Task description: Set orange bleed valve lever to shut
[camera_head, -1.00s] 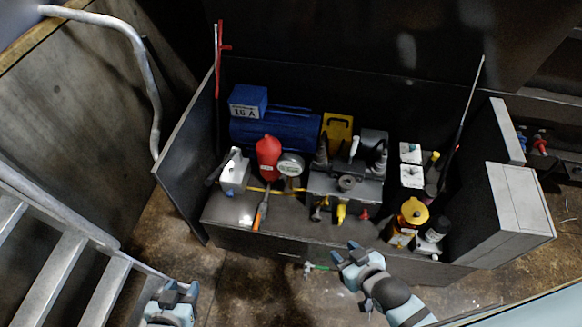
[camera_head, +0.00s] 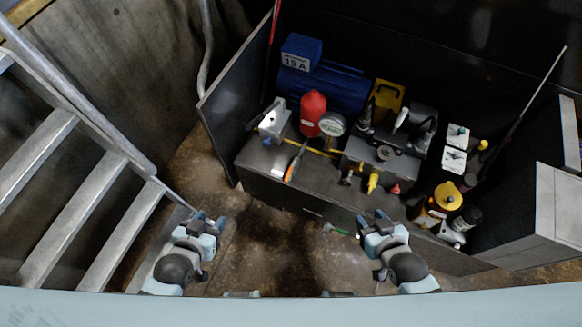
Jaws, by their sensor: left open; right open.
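The orange bleed valve lever (camera_head: 291,170) is at the front left of the compactor's machinery, in front of the red cylinder (camera_head: 313,114) and the round gauge (camera_head: 333,125). It points down toward the viewer, slightly to the left, from a yellow line (camera_head: 318,152). My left gripper (camera_head: 207,217) is open and empty over the floor, below and left of the lever. My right gripper (camera_head: 376,217) is open and empty in front of the housing, below and right of the lever. Neither gripper touches the lever.
A green-handled tap (camera_head: 340,231) sticks out low beside my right gripper. The dark housing's left side panel (camera_head: 237,95) stands left of the lever. Metal stairs (camera_head: 90,165) rise at the left. Yellow valve (camera_head: 373,183) and yellow-capped bottle (camera_head: 446,197) are to the right. Floor between my grippers is clear.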

